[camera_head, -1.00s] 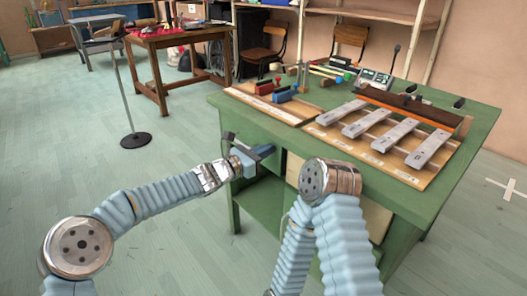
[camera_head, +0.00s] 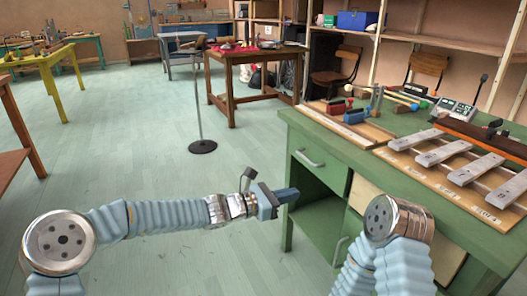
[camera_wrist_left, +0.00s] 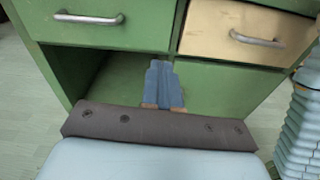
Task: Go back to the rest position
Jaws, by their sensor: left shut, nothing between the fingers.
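My left gripper (camera_head: 284,197) is out in front of the green workbench (camera_head: 470,232), near its left front edge and below its top. My right arm bends at a metal joint in front of the bench. My right gripper is out of view.
The bench top carries metal bars on a wooden board (camera_head: 455,170), a board with red and blue blocks (camera_head: 345,124), and mallets. A stand with a round black base (camera_head: 203,146) is on the floor. A brown table (camera_head: 255,56) stands behind.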

